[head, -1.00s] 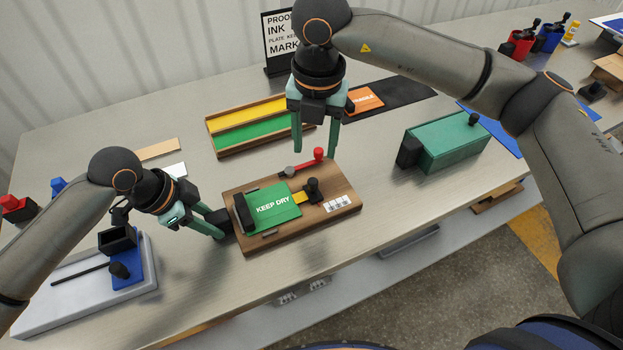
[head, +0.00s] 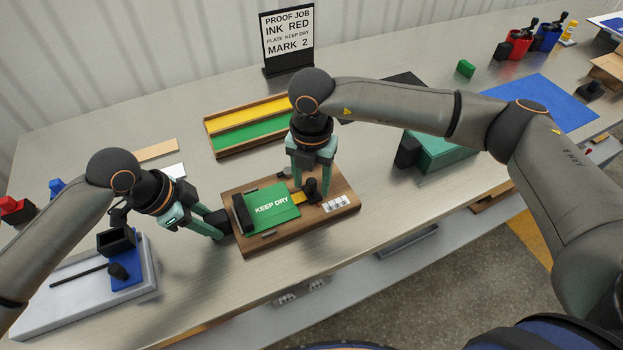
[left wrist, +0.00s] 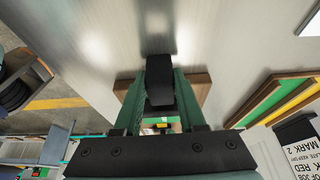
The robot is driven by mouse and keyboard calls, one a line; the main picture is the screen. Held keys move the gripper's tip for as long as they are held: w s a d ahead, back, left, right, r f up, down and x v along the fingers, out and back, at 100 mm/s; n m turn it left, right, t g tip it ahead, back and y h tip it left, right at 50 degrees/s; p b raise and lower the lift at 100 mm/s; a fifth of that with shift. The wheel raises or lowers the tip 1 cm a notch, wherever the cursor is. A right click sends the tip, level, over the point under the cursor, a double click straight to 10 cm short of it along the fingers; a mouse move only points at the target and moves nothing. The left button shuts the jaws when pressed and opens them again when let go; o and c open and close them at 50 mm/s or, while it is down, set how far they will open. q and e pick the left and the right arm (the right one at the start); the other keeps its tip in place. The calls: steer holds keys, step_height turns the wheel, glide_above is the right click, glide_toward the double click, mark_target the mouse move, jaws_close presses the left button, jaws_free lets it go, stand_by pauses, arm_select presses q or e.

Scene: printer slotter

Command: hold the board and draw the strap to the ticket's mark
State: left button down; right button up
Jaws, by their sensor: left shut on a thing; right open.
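The wooden board (head: 282,245) lies on the table with a green KEEP DRY plate (head: 271,204) on it. A yellow strap (head: 298,198) with a black knob (head: 311,189) sticks out of the plate's right side, near a white marked scale (head: 336,203). The ticket (head: 288,37) reads INK RED, PLATE KEEP DRY, MARK 2. My left gripper (head: 219,228) is shut on the black handle at the board's left end; the handle also shows in the left wrist view (left wrist: 158,88). My right gripper (head: 312,185) is open, its fingers down around or beside the knob; I cannot tell which.
A wooden tray (head: 213,140) with yellow and green plates lies behind the board. A green box (head: 445,152) stands to the right, partly behind my right arm. A pale slab with a blue slider (head: 122,262) is at the front left.

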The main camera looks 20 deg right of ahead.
steer(key=shift+f, duration=0.1)
steer(key=shift+c, duration=0.4)
jaws_close()
stand_by(1.0)
